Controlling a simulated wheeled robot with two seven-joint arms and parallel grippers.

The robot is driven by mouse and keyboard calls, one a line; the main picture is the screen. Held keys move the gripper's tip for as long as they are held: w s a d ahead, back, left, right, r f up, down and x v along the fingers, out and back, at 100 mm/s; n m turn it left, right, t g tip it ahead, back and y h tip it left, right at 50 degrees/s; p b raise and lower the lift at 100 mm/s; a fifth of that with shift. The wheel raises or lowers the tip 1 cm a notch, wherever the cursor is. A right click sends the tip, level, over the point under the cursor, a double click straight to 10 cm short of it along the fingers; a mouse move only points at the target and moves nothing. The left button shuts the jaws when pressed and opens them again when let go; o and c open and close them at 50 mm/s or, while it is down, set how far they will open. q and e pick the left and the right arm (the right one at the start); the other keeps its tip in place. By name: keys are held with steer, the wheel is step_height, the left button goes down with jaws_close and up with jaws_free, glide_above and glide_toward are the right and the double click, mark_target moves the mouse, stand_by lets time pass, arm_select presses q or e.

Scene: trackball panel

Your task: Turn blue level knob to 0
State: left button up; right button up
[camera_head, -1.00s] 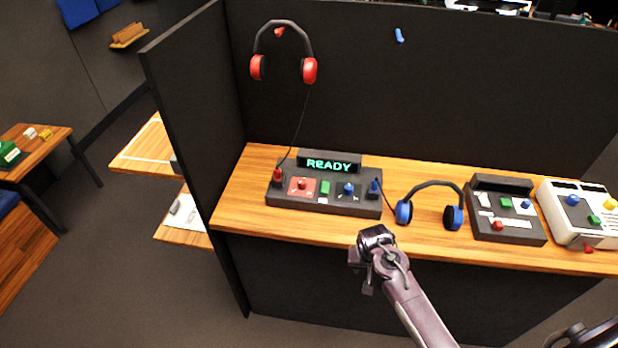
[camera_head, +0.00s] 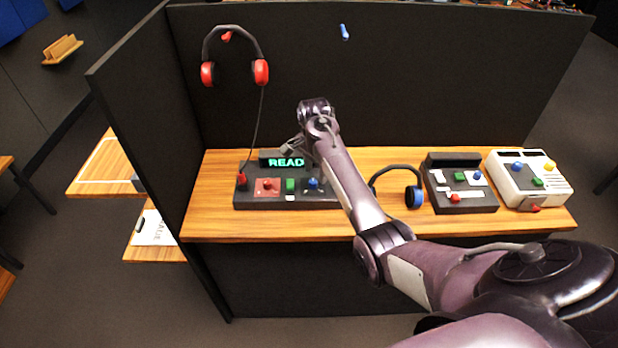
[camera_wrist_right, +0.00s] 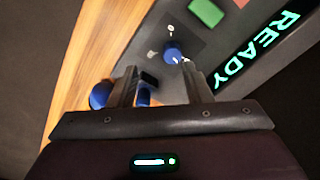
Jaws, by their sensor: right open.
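The blue level knob (camera_head: 313,183) sits at the right of the dark trackball panel (camera_head: 262,203), just right of a green button (camera_head: 291,185). In the right wrist view the knob (camera_wrist_right: 172,50) has a light pointer mark and small printed marks beside it. My right gripper (camera_head: 291,147) hangs over the panel. In the wrist view its two fingers (camera_wrist_right: 160,80) are apart, and the knob shows beyond their tips, roughly between them. No contact shows. My forearm hides the panel's right end in the head view. My left gripper is not in view.
The lit display (camera_head: 284,161) reads READY in the wrist view. A blue plug (camera_wrist_right: 144,94) shows between the fingers. Red headphones (camera_head: 262,72) hang on the wall. Blue headphones (camera_head: 414,196), another dark panel (camera_head: 470,203) and a white console (camera_head: 540,192) stand to the right.

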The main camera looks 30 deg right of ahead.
mark_target(313, 181)
steer(key=shift+w+d+r+m+y, duration=0.2)
steer(key=shift+w+r+m+y, duration=0.1)
steer(key=shift+w+r+m, duration=0.65)
step_height(313, 181, down, 7)
steer(key=shift+f+p, duration=0.15)
steer(key=shift+p, duration=0.3)
jaws_close()
